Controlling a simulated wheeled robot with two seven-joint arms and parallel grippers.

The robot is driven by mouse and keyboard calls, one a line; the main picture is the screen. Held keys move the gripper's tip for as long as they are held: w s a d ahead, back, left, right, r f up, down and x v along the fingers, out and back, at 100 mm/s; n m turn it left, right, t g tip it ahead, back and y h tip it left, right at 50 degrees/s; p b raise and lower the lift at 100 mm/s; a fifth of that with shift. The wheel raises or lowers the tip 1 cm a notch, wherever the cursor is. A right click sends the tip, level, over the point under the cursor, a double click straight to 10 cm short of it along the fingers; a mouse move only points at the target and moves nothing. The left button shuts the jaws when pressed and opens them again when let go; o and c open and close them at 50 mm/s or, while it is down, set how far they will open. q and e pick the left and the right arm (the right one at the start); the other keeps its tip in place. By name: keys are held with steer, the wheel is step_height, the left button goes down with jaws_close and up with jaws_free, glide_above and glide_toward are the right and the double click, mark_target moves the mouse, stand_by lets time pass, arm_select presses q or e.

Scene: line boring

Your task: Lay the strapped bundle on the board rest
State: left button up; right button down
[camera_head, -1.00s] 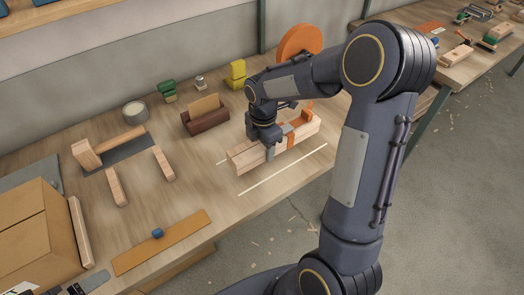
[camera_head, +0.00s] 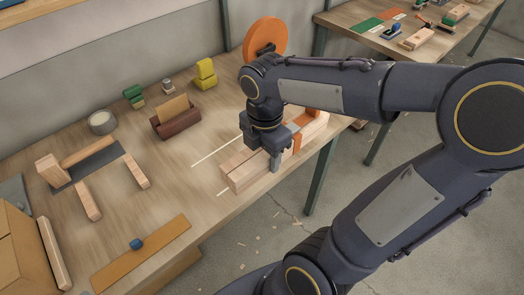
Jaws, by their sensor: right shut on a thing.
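The strapped bundle (camera_head: 240,173) is a stack of pale wooden strips with an orange strap around it. My right gripper (camera_head: 274,159) comes down from above and is shut on the bundle near its middle. The bundle lies roughly level at the table's front right; I cannot tell whether it touches the tabletop. The likely board rest (camera_head: 95,170), a grey plate with wooden bars and two prongs pointing forward, stands at the left of the table, well apart from the bundle. My left gripper is not in view.
Behind stand a brown holder (camera_head: 176,123) with a card, a round tin (camera_head: 102,122), green and yellow blocks, and an orange disc (camera_head: 265,40). An orange-brown strip (camera_head: 142,254) with a blue knob and a cardboard box (camera_head: 18,250) lie front left. Bare tabletop separates bundle and rest.

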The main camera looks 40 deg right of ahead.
steer(key=shift+r+p, duration=1.9)
steer(key=shift+r, duration=0.2)
steer(key=shift+w+f, duration=0.1)
